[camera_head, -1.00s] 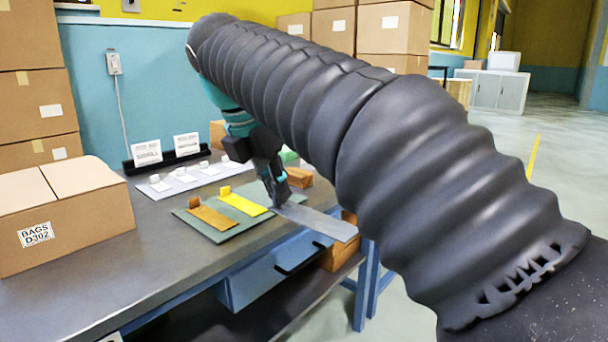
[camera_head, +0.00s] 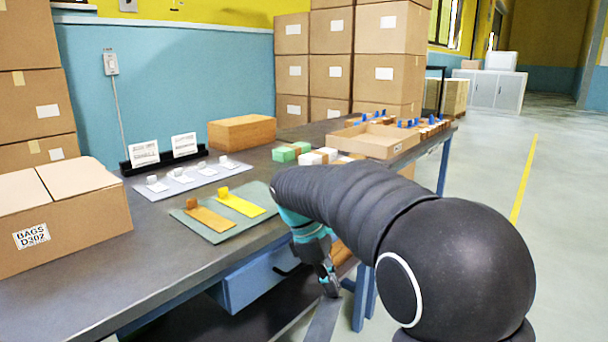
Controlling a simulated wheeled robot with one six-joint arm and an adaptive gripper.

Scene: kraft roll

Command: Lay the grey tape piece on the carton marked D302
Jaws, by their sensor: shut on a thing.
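The carton marked D302 (camera_head: 75,225) stands at the left of the workbench, with its label "BAGS D302" facing me and its top flaps closed with a seam between them. My gripper (camera_head: 329,287) is shut on the grey tape piece (camera_head: 324,318), a flat strip hanging down from the jaws. The gripper is off the bench's front edge, right of the carton and well apart from it. The lower end of the strip runs out of the bottom of the picture.
A green-grey mat (camera_head: 226,227) holds a brown strip (camera_head: 208,219) and a yellow strip (camera_head: 241,205). A pale sheet (camera_head: 180,179) with small white pieces lies behind. A blue drawer (camera_head: 262,280) is under the bench edge. The bench top between carton and mat is clear.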

